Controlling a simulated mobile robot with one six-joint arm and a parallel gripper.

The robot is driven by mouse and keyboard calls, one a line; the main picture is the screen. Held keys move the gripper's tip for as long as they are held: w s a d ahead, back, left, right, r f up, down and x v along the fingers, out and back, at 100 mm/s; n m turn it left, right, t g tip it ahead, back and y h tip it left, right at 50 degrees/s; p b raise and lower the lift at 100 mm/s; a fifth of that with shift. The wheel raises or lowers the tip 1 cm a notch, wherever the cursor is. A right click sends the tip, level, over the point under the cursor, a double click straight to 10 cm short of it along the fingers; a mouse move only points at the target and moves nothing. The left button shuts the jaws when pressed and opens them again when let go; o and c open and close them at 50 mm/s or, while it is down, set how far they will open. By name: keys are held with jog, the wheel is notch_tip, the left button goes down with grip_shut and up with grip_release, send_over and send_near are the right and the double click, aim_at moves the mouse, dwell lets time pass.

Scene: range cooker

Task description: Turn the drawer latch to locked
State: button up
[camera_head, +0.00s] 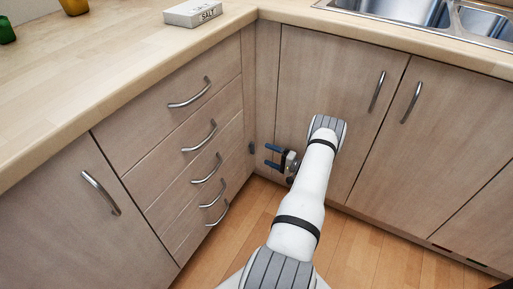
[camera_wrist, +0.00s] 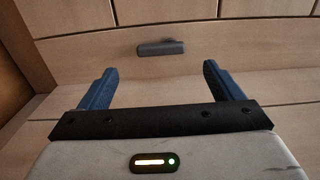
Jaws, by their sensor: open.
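The drawer latch (camera_wrist: 161,47) is a small dark grey bar on a wooden panel. In the wrist view it lies ahead of the fingertips, roughly centred between them, with its length running across the picture. In the head view the latch (camera_head: 251,148) is a small dark piece near the inner corner, at the right end of the drawer stack. My gripper (camera_wrist: 158,70) has two blue fingers spread wide with nothing between them. In the head view my gripper (camera_head: 267,155) points left towards the latch, with a visible gap between them.
Several drawers with curved metal handles (camera_head: 200,135) fill the left cabinet side. Cupboard doors (camera_head: 325,75) with bar handles stand behind my arm. A salt box (camera_head: 193,13) sits on the worktop (camera_head: 110,60). Wooden floor (camera_head: 245,205) lies open below.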

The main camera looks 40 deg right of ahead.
aim_at(254, 149)
jog(key=b+x, duration=0.1)
jog(key=x, duration=0.5)
jog(key=shift+w+a, duration=0.2)
jog(key=shift+w, duration=0.15)
jog(key=shift+c, duration=0.6)
